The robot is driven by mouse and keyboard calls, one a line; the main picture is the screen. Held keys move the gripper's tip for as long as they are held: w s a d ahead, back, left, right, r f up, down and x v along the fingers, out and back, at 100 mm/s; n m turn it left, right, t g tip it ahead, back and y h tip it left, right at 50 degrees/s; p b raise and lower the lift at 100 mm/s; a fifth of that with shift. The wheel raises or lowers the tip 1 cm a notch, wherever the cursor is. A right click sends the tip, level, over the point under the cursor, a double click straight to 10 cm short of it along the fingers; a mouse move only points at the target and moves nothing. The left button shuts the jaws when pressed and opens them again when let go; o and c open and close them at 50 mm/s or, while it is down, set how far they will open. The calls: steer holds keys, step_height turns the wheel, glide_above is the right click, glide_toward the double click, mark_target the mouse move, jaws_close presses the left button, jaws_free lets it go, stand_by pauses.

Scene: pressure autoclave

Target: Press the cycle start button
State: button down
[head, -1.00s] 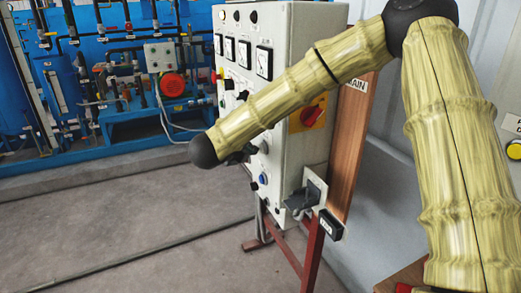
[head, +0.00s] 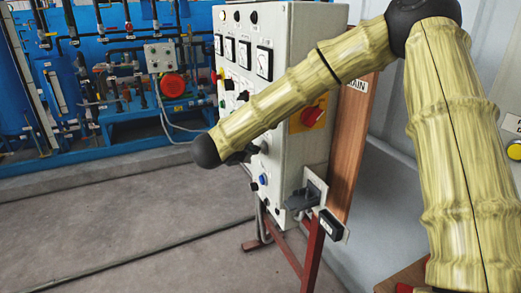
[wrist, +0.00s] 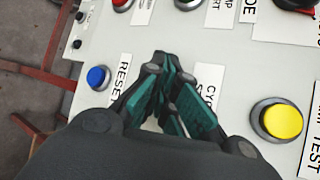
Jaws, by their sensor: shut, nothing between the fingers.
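My gripper (wrist: 163,68) is shut and empty, its dark teal fingers close to the pale button panel (wrist: 230,62) in the wrist view. A label reading "CYC… S…" (wrist: 208,86) shows just right of the fingers, partly covered. The cycle start button itself is not visible; the fingers and gripper body hide part of the panel beside that label. Whether the fingertips touch the panel, I cannot tell. In the head view, my gripper (head: 248,152) shows only as a dark shape at the front of the control cabinet (head: 312,165), mostly behind my arm.
In the wrist view, a blue button (wrist: 98,77) beside a "RESET" label is left of my fingers. A yellow button (wrist: 280,120) beside a "TEST" label is right. A red switch (head: 314,116) and grey connector (head: 302,199) project from the cabinet's side.

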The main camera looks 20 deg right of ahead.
steer(key=shift+d, duration=0.2)
stand_by(0.5)
steer(key=shift+a, duration=0.9)
steer(key=shift+s+a+b, duration=0.1)
steer(key=shift+a+b, duration=0.45)
steer(key=shift+a, duration=1.95)
